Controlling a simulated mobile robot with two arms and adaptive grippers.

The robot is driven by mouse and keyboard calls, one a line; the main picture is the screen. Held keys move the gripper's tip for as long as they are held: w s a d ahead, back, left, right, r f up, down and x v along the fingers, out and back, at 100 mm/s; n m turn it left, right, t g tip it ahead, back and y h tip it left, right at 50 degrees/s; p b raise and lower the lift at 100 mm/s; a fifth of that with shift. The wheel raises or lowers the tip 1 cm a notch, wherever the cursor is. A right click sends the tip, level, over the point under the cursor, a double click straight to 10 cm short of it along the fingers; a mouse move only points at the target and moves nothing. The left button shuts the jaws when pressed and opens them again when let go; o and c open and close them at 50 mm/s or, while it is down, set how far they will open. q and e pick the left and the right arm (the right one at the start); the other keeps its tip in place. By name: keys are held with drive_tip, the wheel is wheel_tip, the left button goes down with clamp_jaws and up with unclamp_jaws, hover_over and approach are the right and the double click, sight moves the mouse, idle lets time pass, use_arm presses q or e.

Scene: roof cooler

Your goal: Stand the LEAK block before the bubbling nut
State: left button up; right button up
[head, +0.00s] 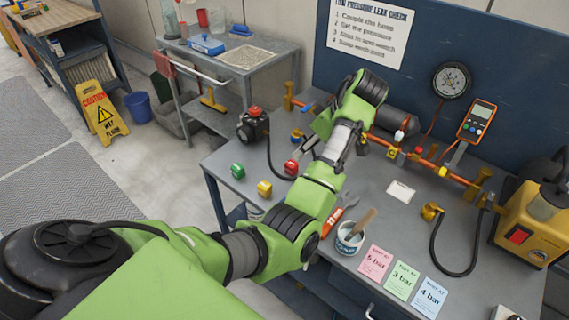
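My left arm reaches across the bench from the lower left. Its gripper (312,150) is partly hidden by the arm, near a red knob-like piece (291,167); I cannot tell whether it is open or shut. No LEAK lettering is readable. A small white flat piece (401,192) lies on the bench in front of the brass pipe (425,163); I cannot tell whether it is the LEAK block. A whitish spot (399,136) shows by one pipe fitting; I cannot tell whether it is bubbles. My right gripper is not in view.
On the bench (225,160) are green (238,171) and yellow (264,188) pieces, a pot with a brush (350,238), pressure cards (402,281), an orange meter (477,119) and a yellow machine (535,222) with a hose. A wet-floor sign (101,112) stands left.

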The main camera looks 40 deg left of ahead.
sight(292, 165)
use_arm(q)
drive_tip(key=x, duration=0.6)
drive_tip(key=shift+s+d+p, duration=0.1)
drive_tip(key=shift+d+p, duration=0.1)
drive_tip(key=shift+p, duration=0.1)
drive_tip(key=shift+a+f, duration=0.25)
drive_tip(key=shift+f, duration=0.1)
drive_tip(key=shift+a+f, duration=0.3)
drive_tip(key=shift+f, duration=0.2)
drive_tip(key=p+x, duration=0.1)
drive_tip(key=x, duration=0.3)
drive_tip(key=shift+d+f, duration=0.1)
drive_tip(key=shift+d, duration=0.15)
drive_tip(key=shift+c, duration=0.9)
drive_tip(key=shift+s+f, duration=0.1)
drive_tip(key=shift+s, duration=0.05)
clamp_jaws()
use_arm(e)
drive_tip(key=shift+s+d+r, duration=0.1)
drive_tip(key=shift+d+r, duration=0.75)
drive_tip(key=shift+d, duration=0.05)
